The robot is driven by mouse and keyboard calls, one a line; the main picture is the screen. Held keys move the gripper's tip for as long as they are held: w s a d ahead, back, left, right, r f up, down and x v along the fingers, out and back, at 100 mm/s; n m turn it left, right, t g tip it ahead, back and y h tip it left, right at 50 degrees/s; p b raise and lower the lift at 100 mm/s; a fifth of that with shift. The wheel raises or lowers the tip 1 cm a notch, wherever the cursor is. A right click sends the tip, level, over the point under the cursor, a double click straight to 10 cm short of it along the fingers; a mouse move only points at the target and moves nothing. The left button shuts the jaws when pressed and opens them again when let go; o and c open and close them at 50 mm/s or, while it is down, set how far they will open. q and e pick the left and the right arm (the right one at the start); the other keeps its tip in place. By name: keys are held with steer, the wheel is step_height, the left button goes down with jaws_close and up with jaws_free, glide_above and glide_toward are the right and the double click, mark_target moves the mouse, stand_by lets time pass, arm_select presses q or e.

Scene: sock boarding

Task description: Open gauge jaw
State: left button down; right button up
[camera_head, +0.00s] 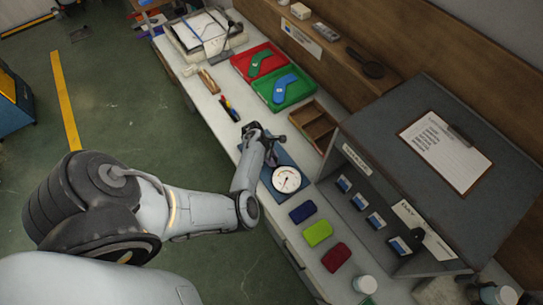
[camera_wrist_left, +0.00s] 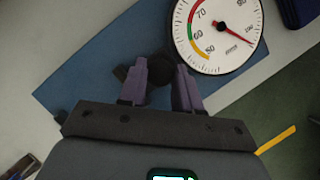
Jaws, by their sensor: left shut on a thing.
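A gauge with a white round dial (camera_head: 286,179) lies on a blue mat (camera_head: 284,157) on the white bench. In the left wrist view the dial (camera_wrist_left: 216,32) is at the upper right, with a red needle and a colored band. My left gripper (camera_head: 262,138) is at the far end of the gauge. In the left wrist view its two purple fingers (camera_wrist_left: 160,82) are shut on a dark round knob (camera_wrist_left: 159,66) beside the dial. The gauge jaw itself cannot be made out clearly; the gripper and wrist partly cover that end. My right gripper is not in view.
Blue (camera_head: 303,212), green (camera_head: 318,233) and dark red (camera_head: 336,257) folded pieces lie nearer along the bench. A grey cabinet (camera_head: 420,120) and an empty wooden tray (camera_head: 316,126) stand to the right. Red (camera_head: 250,72) and green (camera_head: 297,92) trays lie farther back.

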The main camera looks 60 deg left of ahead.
arm_select(q)
steer(key=c, duration=0.8)
jaws_free()
steer(key=p+v, duration=0.1)
steer(key=v, duration=0.9)
steer(key=shift+s+a+r, duration=0.1)
steer(key=shift+r, duration=0.3)
